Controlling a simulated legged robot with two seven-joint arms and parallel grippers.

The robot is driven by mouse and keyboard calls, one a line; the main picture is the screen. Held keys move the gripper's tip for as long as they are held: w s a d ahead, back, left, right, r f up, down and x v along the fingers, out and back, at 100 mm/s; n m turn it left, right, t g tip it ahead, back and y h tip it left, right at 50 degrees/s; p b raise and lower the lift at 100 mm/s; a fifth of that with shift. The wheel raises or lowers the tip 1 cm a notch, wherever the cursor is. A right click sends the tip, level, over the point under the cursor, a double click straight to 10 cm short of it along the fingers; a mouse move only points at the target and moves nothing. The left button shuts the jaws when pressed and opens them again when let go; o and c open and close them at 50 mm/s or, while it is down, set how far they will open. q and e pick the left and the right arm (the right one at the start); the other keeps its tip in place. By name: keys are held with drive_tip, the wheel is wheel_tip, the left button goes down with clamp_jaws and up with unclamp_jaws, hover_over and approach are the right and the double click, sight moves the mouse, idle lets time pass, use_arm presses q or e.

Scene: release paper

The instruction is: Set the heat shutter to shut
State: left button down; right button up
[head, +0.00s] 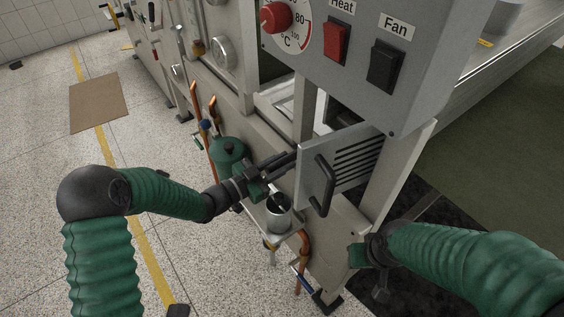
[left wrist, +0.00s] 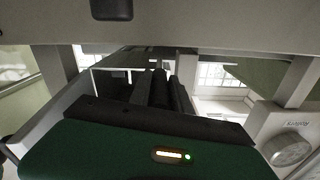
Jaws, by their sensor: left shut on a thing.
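The heat shutter (head: 318,160) is a light grey plate with dark slots and a black bar handle, under the control box in the head view. It stands across part of the opening, which shows dark above it. My left gripper (head: 291,160) reaches in from the left, its fingers closed at the plate's left edge, shut on the shutter. The exact contact is hidden. In the left wrist view the dark fingers (left wrist: 160,90) lie close together. My right gripper (head: 378,280) is low at the right, mostly hidden by its own arm; its jaws cannot be made out.
Above the shutter is the control box with a red dial (head: 276,17), a red Heat switch (head: 337,43) and a black Fan switch (head: 386,66). A green vessel (head: 229,155) and a metal cup (head: 278,216) stand close to my left gripper. Copper pipes (head: 304,248) run below.

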use_arm(q)
drive_tip(key=shift+d+r, duration=0.2)
drive_tip(key=s+d, duration=0.5)
drive_tip(key=s, duration=0.2)
drive_tip(key=c, duration=1.6)
unclamp_jaws()
drive_tip(key=o, duration=0.4)
drive_tip(key=shift+d+f, duration=0.1)
drive_tip(key=shift+d, duration=0.1)
drive_tip(key=shift+a, duration=0.1)
